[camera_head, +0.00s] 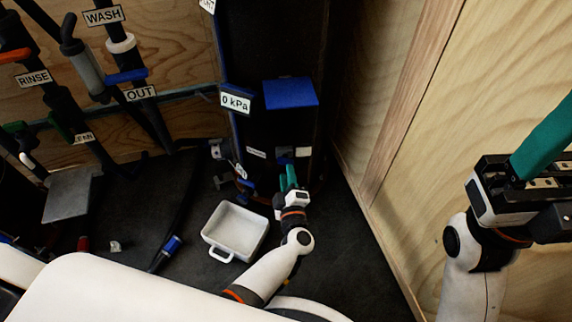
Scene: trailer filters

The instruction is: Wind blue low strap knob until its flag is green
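A dark upright housing (262,130) stands at the back centre, with small white labels low on its front. A small blue part (284,159) shows low on that front, just beyond my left gripper; I cannot tell whether it is the strap knob. My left gripper (288,178) has its teal fingers pointing at the housing's foot; they look close together, and their gap and any contact are unclear. No green flag can be made out. My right gripper (548,137) is at the right edge, well away from the housing, with its fingers partly out of frame.
A white handled tray (208,236) sits on the dark floor left of my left arm. Small blue fittings (246,183) lie between it and the housing. A blue block (290,93) and a "0 kPa" sign (235,102) are above. A wooden wall (400,150) bounds the right; pipes (88,73) fill the left.

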